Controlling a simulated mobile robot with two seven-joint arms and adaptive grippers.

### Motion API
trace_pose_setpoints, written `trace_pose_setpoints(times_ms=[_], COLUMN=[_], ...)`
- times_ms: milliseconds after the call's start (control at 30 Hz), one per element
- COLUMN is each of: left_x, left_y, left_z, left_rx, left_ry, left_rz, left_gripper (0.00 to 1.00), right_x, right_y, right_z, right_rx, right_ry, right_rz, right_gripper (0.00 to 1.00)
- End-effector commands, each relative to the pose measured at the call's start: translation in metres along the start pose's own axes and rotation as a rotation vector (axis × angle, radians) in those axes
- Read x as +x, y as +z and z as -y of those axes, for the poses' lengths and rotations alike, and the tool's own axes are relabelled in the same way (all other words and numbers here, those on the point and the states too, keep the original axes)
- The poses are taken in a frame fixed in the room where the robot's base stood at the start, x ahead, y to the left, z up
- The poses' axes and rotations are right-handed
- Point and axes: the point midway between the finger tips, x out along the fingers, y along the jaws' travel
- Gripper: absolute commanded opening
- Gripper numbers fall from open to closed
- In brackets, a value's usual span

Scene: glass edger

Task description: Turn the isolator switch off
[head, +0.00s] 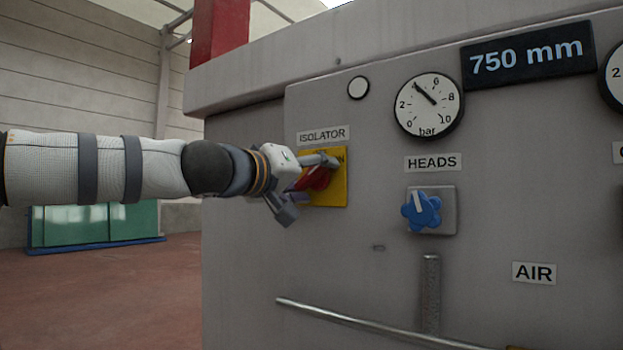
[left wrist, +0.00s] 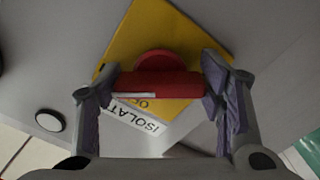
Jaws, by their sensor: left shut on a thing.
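The isolator switch has a red handle (head: 318,180) on a yellow plate (head: 340,190), under the ISOLATOR label (head: 323,135) on the grey machine panel. My left gripper (head: 308,182) reaches it from the left and is shut on the red handle. In the left wrist view the red handle (left wrist: 160,84) lies between the two fingers (left wrist: 160,90), with the yellow plate (left wrist: 150,40) behind it. Part of the plate's lettering is hidden by the handle. My right gripper is not in view.
A blue knob (head: 421,209) under the HEADS label sits to the right of the switch. A pressure gauge (head: 429,105) and a 750 mm display (head: 527,55) are above. A metal rail (head: 370,325) crosses the panel low down. Open floor lies at left.

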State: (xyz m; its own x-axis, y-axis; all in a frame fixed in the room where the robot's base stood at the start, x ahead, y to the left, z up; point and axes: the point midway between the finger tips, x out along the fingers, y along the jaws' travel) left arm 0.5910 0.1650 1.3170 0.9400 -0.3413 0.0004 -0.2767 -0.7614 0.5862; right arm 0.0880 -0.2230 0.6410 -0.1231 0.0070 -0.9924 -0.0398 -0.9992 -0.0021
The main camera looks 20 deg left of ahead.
Motion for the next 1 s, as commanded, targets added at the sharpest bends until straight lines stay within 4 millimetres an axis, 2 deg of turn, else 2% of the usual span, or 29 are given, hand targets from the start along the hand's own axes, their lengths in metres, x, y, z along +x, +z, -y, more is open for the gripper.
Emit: trace_pose_setpoints(times_ms=[700,1000], left_x=[0.0003,0.0004], left_y=[0.0001,-0.0004], left_z=[-0.0019,-0.0025], left_rx=[-0.635,-0.836], left_ry=[-0.001,0.000], left_rz=[0.001,0.001], left_gripper=[0.34,0.35], right_x=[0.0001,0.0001], right_y=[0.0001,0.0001], right_z=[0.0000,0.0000], right_rx=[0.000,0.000], right_ry=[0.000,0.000], right_rz=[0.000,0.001], right_gripper=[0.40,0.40])
